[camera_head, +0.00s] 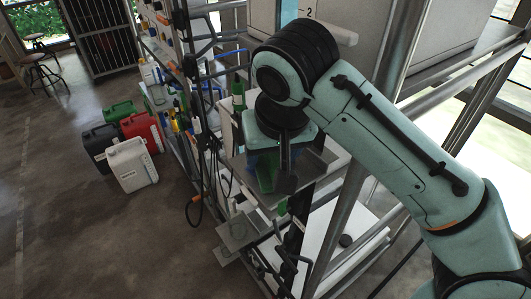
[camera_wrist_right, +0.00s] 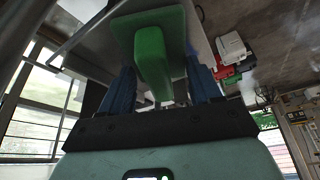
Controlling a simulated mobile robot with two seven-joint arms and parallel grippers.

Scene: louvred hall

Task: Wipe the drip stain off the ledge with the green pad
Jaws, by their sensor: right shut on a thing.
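My right gripper (camera_head: 264,165) comes down over a grey metal ledge (camera_head: 308,168) on the rack. Its blue fingers are shut on the green pad (camera_head: 266,181). In the wrist view the pad's green handle (camera_wrist_right: 152,62) sits between the two fingers of the right gripper (camera_wrist_right: 162,82), with the wider flat pad beyond it. The pad is at the ledge; I cannot tell whether it touches the surface. I cannot make out the drip stain; the gripper and pad hide part of the ledge. My left gripper is not in view.
A green bottle (camera_head: 238,92) stands close to the left of my right gripper. Metal posts, rails and hanging black cables crowd the rack. White (camera_head: 132,165), red (camera_head: 143,130), black and green canisters stand on the floor at left, where the floor is otherwise open.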

